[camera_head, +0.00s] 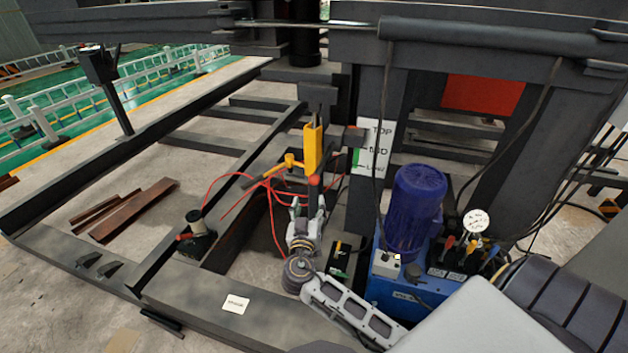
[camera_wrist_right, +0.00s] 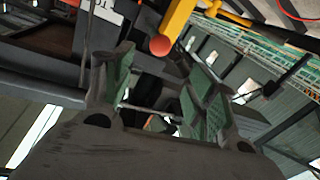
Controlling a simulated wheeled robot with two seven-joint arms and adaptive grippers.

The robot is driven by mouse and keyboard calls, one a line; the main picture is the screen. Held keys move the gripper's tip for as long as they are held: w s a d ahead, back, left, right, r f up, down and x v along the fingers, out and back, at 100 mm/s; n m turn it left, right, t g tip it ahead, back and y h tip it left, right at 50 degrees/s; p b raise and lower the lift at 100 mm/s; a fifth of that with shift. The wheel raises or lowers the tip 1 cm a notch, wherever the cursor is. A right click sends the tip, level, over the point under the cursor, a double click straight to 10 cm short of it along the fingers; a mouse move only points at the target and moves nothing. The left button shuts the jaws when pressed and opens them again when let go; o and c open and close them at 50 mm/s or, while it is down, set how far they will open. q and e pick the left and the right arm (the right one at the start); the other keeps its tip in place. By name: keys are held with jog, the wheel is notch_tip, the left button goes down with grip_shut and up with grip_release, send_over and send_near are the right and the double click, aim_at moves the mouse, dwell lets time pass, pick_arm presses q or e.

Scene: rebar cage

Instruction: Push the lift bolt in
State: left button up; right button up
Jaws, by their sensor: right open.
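A yellow upright bar (camera_head: 312,148) stands on the dark frame near the middle of the head view, with a round orange-red end at its bottom. A yellow side handle (camera_head: 290,161) with a brown grip sticks out to its left. I cannot tell for sure which of these is the lift bolt. My right gripper (camera_head: 307,208) is just below the orange-red end, open and empty. In the right wrist view, the orange-red end (camera_wrist_right: 160,46) shows beyond the open green-padded fingers (camera_wrist_right: 160,88), apart from them. My left gripper is not in view.
A blue motor (camera_head: 418,208) on a blue pump unit (camera_head: 398,288) stands right of my right arm. A small black jack (camera_head: 196,238) stands to the left. A white TOP/MID/Low label (camera_head: 374,147) is on the post behind.

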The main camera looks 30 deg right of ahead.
aim_at(314, 182)
jog(key=p+x, duration=0.2)
jog(key=x, duration=0.9)
jog(key=shift+s+r+p, duration=0.1)
jog(key=shift+p, duration=0.3)
jog(key=shift+p+x, duration=0.3)
jog(key=shift+x, duration=1.1)
grip_shut()
